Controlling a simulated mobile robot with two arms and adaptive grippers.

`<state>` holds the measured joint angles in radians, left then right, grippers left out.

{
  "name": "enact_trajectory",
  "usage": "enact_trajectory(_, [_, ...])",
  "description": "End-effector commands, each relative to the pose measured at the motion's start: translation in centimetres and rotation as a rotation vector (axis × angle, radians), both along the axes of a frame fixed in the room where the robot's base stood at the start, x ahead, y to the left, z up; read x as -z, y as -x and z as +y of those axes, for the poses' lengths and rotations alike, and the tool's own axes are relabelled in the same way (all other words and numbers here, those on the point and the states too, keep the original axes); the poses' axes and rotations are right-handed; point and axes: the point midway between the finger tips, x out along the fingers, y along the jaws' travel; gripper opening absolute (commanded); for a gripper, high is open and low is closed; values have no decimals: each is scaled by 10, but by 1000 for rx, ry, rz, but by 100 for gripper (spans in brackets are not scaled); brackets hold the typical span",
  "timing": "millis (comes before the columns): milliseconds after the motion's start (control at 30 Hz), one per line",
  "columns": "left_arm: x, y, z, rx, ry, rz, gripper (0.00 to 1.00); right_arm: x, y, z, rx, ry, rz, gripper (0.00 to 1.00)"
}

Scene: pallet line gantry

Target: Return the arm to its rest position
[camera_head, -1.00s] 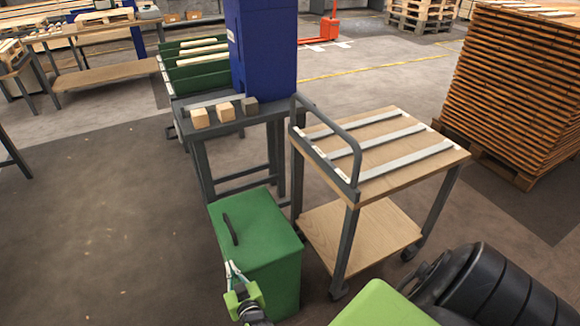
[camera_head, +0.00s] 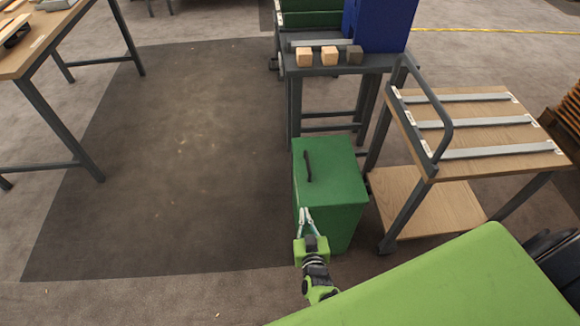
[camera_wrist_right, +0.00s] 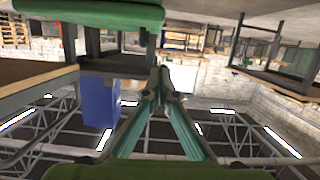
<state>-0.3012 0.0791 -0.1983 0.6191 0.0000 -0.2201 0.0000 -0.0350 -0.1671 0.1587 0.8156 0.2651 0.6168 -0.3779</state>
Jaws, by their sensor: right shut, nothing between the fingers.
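My right gripper (camera_head: 305,212) shows in the head view at the lower middle, in front of the green bin (camera_head: 330,190) with the dark handle on its lid. Its fingers are shut with nothing between them. In the right wrist view the two fingertips (camera_wrist_right: 162,75) meet at the middle, and that picture looks upside down. I cannot tell from the head view whether the fingers touch the bin. My left gripper is not in view.
A wheeled cart (camera_head: 470,110) with metal strips on top stands right of the bin. Behind the bin is a table with small blocks (camera_head: 330,56) and a blue box (camera_head: 380,22). A workbench (camera_head: 35,45) stands at the left. The floor between is clear.

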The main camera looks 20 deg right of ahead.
Motion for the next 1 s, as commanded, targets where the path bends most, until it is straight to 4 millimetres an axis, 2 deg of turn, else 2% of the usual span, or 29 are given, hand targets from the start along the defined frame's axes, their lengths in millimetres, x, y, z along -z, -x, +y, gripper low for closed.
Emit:
enact_trajectory(233, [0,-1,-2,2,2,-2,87,5,5,2,-10,-2,14,0])
enact_trajectory(267, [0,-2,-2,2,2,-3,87,10,8,4,-20,-5,28,0])
enact_trajectory(367, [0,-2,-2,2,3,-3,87,41,28,15,-82,-23,122,0])
enact_trajectory(467, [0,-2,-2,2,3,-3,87,89,70,30,-173,-49,282,0])
enact_trajectory(500, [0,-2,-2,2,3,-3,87,110,92,35,-209,-59,356,0])
enact_trajectory(567, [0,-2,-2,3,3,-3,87,140,128,41,-257,-73,471,0])
enact_trajectory(600, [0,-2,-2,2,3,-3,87,157,153,43,-284,-79,546,0])
enact_trajectory(667, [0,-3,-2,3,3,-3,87,181,193,44,-318,-86,658,0])
enact_trajectory(700, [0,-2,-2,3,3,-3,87,195,221,43,-337,-89,734,0])
enact_trajectory(800, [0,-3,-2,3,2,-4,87,222,288,35,-372,-86,910,0])
enact_trajectory(900, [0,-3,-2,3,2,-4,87,238,347,23,-389,-76,1058,0])
enact_trajectory(1000, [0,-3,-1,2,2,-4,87,246,389,12,-396,-65,1165,0])
